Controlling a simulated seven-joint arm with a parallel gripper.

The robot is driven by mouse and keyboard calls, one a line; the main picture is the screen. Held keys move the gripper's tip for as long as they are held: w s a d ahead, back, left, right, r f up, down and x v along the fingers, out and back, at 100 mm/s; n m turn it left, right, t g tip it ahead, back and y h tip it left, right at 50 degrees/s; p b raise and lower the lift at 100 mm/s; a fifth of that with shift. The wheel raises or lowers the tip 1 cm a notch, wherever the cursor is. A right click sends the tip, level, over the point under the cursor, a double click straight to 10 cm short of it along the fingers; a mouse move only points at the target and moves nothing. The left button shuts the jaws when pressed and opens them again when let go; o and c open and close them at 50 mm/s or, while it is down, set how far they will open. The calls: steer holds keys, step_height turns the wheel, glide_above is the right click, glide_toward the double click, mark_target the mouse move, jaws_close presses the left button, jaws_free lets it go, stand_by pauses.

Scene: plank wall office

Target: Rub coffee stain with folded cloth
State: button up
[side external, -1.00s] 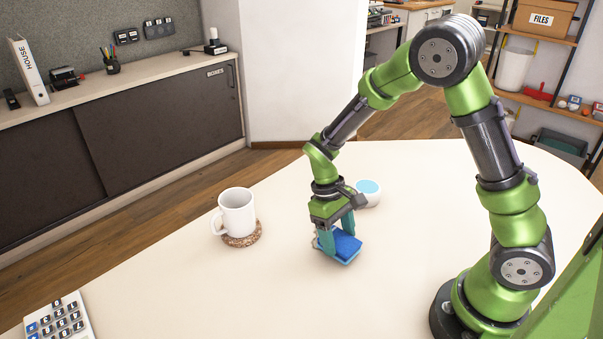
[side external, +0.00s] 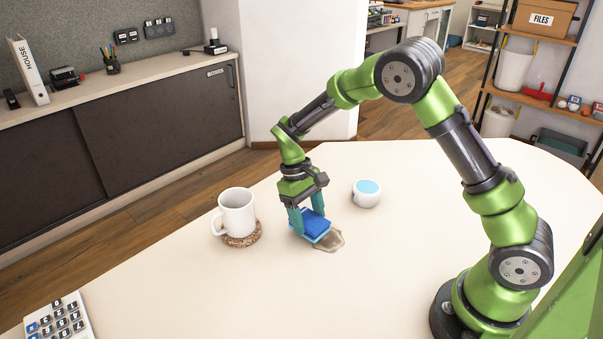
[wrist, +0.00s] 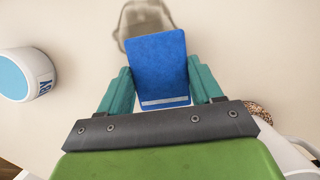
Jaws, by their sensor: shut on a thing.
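A blue folded cloth (side external: 313,224) is held between the teal fingers of my gripper (side external: 306,221). The cloth also shows in the wrist view (wrist: 158,65), with my gripper (wrist: 160,90) shut on its two sides. A brownish stain (side external: 330,241) lies on the table, at the cloth's near right edge in the side view. In the wrist view the stain (wrist: 143,18) shows past the cloth's far end, and the cloth covers part of it. The cloth is at or very close to the table surface; I cannot tell whether it touches.
A white mug (side external: 236,211) stands on a round cork coaster (side external: 242,239) just left of my gripper. A white round container with a blue top (side external: 367,193) stands to the right. A calculator (side external: 58,316) lies at the front left. The table's (side external: 400,250) middle is clear.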

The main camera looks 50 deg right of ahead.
steer(key=shift+w, duration=0.7)
steer(key=shift+s+f, duration=0.2)
steer(key=shift+s, duration=2.35)
steer(key=shift+s+f, duration=0.15)
steer(key=shift+s, duration=2.35)
step_height(320, 180, up, 7)
steer(key=shift+r, duration=0.1)
